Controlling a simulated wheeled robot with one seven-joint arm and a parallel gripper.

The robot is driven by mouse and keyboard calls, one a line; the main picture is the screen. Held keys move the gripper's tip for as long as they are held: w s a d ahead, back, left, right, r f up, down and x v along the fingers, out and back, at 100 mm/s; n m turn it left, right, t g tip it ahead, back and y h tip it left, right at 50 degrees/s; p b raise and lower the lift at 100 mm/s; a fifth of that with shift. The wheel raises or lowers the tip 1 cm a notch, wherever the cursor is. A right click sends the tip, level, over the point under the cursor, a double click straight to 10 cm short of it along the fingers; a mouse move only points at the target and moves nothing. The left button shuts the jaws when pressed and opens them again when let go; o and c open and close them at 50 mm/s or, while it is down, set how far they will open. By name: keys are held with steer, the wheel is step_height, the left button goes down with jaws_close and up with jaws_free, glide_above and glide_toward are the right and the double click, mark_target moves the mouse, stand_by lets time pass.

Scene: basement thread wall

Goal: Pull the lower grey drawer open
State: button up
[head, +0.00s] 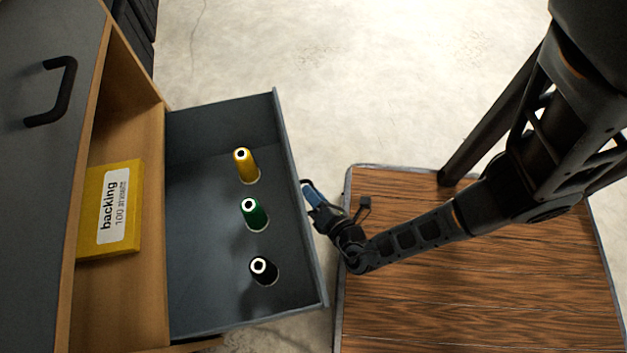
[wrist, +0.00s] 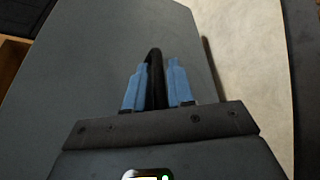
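The lower grey drawer (head: 205,200) stands well out from the wooden cabinet in the head view, its inside showing. Yellow (head: 246,166), green (head: 255,214) and black (head: 263,271) spools stand upright in it. My gripper (head: 312,196) is at the outer side of the drawer front, with its blue fingers near the front's middle. In the wrist view my gripper (wrist: 156,85) has a blue finger on each side of the black drawer handle (wrist: 154,62), close against it. The grey drawer front (wrist: 95,70) fills much of that view.
A yellow box labelled "backing" (head: 94,240) lies on a wooden ledge between the drawer and a grey panel with a black handle (head: 65,92). A wood-grain surface (head: 480,290) lies at lower right, close to the drawer front. Pale floor (head: 330,60) is clear beyond.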

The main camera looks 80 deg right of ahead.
steer(key=p+v, duration=0.2)
steer(key=v, duration=0.5)
steer(key=shift+s+a, duration=0.25)
steer(key=shift+a, duration=0.05)
stand_by(0.4)
